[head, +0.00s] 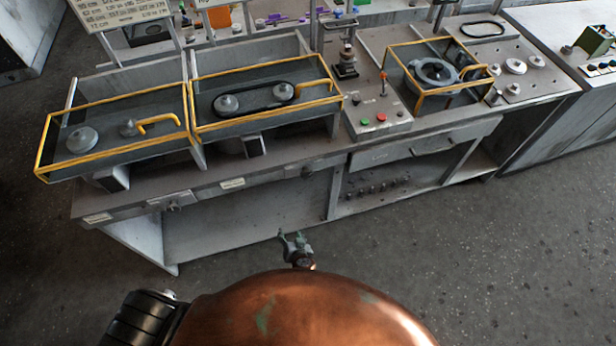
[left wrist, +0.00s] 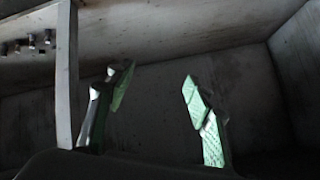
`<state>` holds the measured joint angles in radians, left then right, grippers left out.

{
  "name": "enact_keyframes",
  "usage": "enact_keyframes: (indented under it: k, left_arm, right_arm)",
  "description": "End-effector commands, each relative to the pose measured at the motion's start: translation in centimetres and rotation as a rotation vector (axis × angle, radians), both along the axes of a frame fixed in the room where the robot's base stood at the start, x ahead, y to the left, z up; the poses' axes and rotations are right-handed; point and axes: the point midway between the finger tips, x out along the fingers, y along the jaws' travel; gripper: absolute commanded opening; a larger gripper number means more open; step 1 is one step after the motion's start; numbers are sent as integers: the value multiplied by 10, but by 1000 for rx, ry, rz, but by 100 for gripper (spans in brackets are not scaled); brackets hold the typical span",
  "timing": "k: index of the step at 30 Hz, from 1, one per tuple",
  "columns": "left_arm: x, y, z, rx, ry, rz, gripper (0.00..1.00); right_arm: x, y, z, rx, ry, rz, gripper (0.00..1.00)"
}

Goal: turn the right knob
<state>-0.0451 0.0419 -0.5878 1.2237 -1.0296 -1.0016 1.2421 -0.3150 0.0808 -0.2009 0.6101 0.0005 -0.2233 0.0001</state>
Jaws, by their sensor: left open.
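A small dark knob (head: 307,171) sits on the front edge of the grey workbench (head: 232,185), right of its middle. Another small knob (head: 173,207) sits on the same edge further left. I cannot tell how either is turned. My left gripper (head: 291,238) is in front of the bench's open lower part, below the right-hand knob in the picture and apart from it. In the left wrist view its two green-padded fingers (left wrist: 158,85) stand wide apart with nothing between them. My right gripper is not in view.
A row of several small knobs (head: 375,188) is in the right lower bay; similar dark knobs (left wrist: 30,43) show in the left wrist view beside an upright post (left wrist: 67,75). Yellow-framed guards (head: 262,85) stand on the bench top. The floor (head: 480,260) is clear at the right.

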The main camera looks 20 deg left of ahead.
Motion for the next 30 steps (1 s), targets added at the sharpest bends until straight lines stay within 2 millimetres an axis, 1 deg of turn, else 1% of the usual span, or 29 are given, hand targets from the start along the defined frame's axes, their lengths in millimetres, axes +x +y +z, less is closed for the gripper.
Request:
enact_keyframes:
  k: [1, 2, 3, 5, 6, 9, 12, 14, 16, 22, 27, 30]
  left_arm:
    - [26, -18, 45, -4, -142, 36, 48]
    - [37, -27, 74, -11, -230, 62, 48]
    - [48, -38, 111, -26, -344, 96, 48]
    - [57, -52, 162, -59, -504, 139, 48]
    - [60, -60, 192, -83, -601, 163, 48]
    - [58, -74, 250, -145, -792, 212, 48]
    - [53, -82, 283, -188, -907, 237, 48]
    - [53, -82, 293, -203, -941, 245, 48]
    - [56, -80, 298, -209, -957, 249, 48]
    - [81, -63, 299, -207, -958, 248, 48]
    - [102, -49, 298, -205, -956, 248, 48]
    - [109, -44, 297, -207, -954, 249, 48]
  right_arm:
    - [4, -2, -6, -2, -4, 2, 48]
    - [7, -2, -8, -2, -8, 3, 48]
    - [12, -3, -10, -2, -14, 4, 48]
    - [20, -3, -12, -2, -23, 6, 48]
    - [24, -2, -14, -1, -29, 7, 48]
    - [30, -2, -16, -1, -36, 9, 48]
    - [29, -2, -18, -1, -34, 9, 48]
    - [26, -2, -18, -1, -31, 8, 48]
    - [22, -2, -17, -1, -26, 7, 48]
    - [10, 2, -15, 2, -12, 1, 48]
    - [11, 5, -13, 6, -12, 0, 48]
    - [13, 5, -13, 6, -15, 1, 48]
